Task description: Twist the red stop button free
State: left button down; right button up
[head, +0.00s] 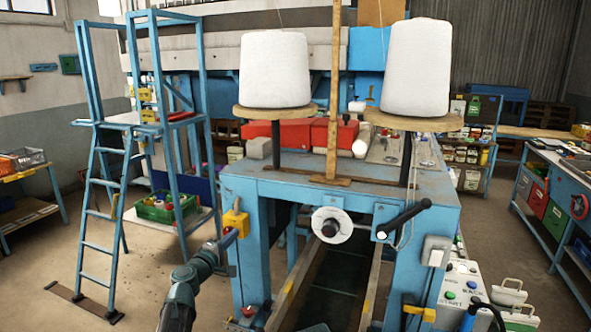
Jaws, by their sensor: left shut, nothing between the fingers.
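A yellow box (236,222) is fixed to the left blue post of the machine frame. My left gripper (229,239) is at this box, against or just in front of its lower part. It is shut with nothing between its fingers. No red button face shows on the box; the gripper covers part of it, and I cannot tell whether the stop button is behind it. A small red knob (248,311) shows low at the foot of the left post. My right gripper is not in view.
The blue machine frame (340,178) carries two white thread cones (275,70) (417,68). A black handle (404,219) sticks out at the right. A control panel (458,288) stands lower right. A blue ladder stand (103,165) and green crate (167,206) are left; open floor lies between.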

pick_arm(q)
jog(key=shift+a, duration=0.3)
dwell(0.4)
jog(key=shift+f+b, duration=0.5)
jog(key=shift+b, duration=0.05)
jog(key=shift+w+f, duration=0.1)
jog(key=shift+f, duration=0.1)
jog(key=shift+s+d, duration=0.2)
jog(key=shift+d, duration=0.05)
jog(key=v, duration=0.6)
jog(key=shift+d, duration=0.2)
dwell(0.3)
jog(key=m, duration=0.3)
jog(key=s+m, duration=0.1)
jog(key=m, duration=0.2)
jog(key=shift+f, duration=0.1)
